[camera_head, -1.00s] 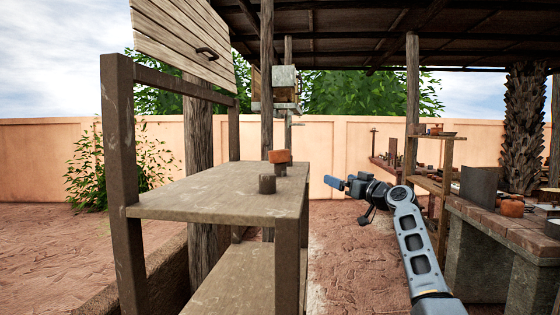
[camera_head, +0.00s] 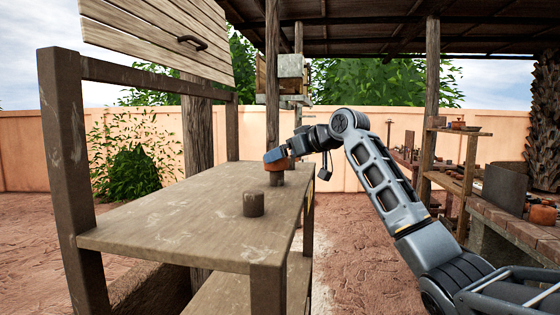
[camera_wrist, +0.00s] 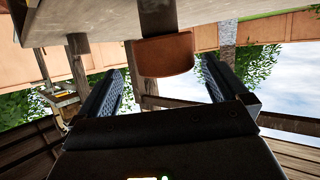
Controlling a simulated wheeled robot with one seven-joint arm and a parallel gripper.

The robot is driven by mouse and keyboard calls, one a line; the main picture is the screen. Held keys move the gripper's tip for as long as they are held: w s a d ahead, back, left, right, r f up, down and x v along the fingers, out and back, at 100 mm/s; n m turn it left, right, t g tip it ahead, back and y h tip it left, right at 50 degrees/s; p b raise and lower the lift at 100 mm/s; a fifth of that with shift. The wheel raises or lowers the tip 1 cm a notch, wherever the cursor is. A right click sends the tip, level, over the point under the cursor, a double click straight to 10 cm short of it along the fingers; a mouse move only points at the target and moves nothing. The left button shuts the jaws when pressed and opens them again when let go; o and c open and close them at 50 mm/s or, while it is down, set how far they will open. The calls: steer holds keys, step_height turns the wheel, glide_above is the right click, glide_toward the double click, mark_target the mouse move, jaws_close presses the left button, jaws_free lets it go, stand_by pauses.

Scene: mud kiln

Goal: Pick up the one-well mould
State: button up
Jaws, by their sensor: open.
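An orange-brown block with a rounded lower edge, which I take for the one-well mould (camera_head: 275,166), sits on a short dark post (camera_head: 277,179) at the far end of the tabletop. It also shows in the wrist view (camera_wrist: 163,56), upside down, below the tabletop. My gripper (camera_head: 274,155) is at the mould, its blue-grey fingers partly covering the mould's top in the head view. In the wrist view my gripper (camera_wrist: 163,66) is open, with one finger on each side of the mould and gaps between. How far the fingers reach past it is unclear.
A dark cylinder (camera_head: 254,204) stands nearer on the worn wooden table (camera_head: 180,215). Table posts rise on the left, with a hinged plank panel (camera_head: 160,35) above. A brick-topped bench (camera_head: 515,226) and loaded shelves stand at right. Most of the tabletop is clear.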

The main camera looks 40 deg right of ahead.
steer(key=x, duration=0.2)
steer(key=p+x, duration=0.1)
steer(key=x, duration=0.2)
steer(key=shift+w+a+f, duration=0.15)
steer(key=shift+w+a, duration=0.15)
steer(key=shift+a, duration=0.05)
steer(key=shift+c, duration=0.3)
steer(key=c, duration=1)
steer(key=shift+c, duration=1.1)
